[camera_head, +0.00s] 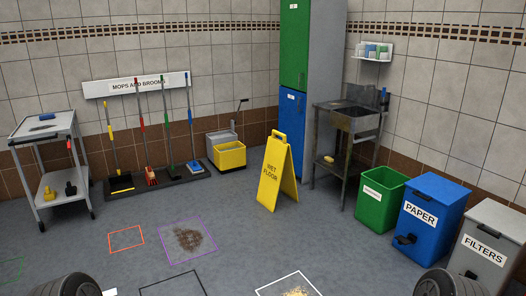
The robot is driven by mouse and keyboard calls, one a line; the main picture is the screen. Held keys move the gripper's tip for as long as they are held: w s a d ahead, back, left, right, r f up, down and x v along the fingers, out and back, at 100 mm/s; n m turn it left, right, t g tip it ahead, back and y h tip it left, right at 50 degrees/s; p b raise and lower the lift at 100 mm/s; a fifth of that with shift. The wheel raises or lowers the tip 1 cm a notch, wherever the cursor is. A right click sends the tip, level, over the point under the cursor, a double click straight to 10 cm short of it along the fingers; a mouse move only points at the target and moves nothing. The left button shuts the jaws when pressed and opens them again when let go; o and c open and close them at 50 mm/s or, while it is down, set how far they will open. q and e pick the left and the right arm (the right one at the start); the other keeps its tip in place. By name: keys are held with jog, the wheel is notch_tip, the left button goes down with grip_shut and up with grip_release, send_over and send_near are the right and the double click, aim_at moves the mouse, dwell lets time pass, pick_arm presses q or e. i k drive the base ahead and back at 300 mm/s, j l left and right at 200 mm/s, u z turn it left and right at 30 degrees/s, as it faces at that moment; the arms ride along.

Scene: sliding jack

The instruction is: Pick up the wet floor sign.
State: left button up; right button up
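The yellow wet floor sign (272,178) stands upright and unfolded like an A-frame on the grey floor, near the middle of the view. Its dark lettering faces left of me, and a handle opening shows at its top. Nothing touches it. Rounded dark parts, which look like my own arms, show at the bottom left and bottom right edges. Neither gripper's fingers can be seen.
A sink stand (347,125) and lockers (293,120) are behind the sign. A mop bucket (229,154) is to its left. Green (376,205), blue (428,215) and grey (485,245) bins line the right. Dirt (188,238) lies in a purple square.

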aim_at(278, 170)
jog(key=i, duration=2.9)
jog(key=i+z, duration=0.2)
jog(key=i, duration=0.25)
jog(key=i+j+z, duration=0.25)
jog(key=i, duration=0.25)
jog(key=i+j+z, duration=0.2)
jog(key=i, duration=0.25)
jog(key=i+j+z, duration=0.25)
jog(key=i, duration=0.15)
jog(key=i+j+z, duration=0.6)
jog(key=i+j, duration=0.15)
jog(key=j, duration=0.1)
